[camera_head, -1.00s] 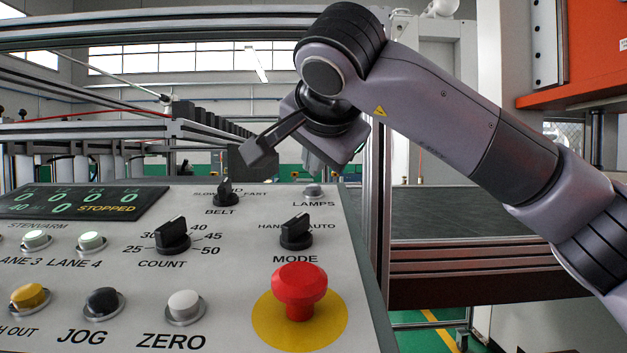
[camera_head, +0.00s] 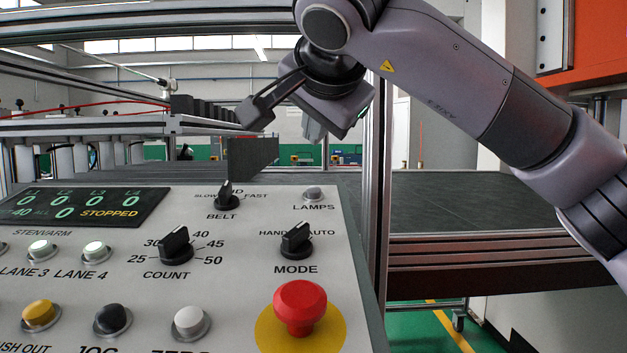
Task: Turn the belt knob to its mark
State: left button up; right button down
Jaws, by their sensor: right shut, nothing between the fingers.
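The belt knob (camera_head: 228,197) is a small black pointer knob at the top middle of the grey control panel (camera_head: 230,270). SLOW is printed to its left and FAST to its right. My left gripper is not in view.
The count knob (camera_head: 175,246), mode knob (camera_head: 296,241), lamps button (camera_head: 313,194) and red mushroom button (camera_head: 300,307) share the panel. A display (camera_head: 82,207) reads STOPPED. A dark conveyor belt (camera_head: 470,202) lies right of the panel behind a metal post (camera_head: 374,150).

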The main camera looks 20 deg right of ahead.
aim_at(225, 201)
jog(key=k+j, duration=0.15)
jog(key=k, duration=0.35)
jog(key=k+j, duration=0.15)
jog(key=k, duration=0.35)
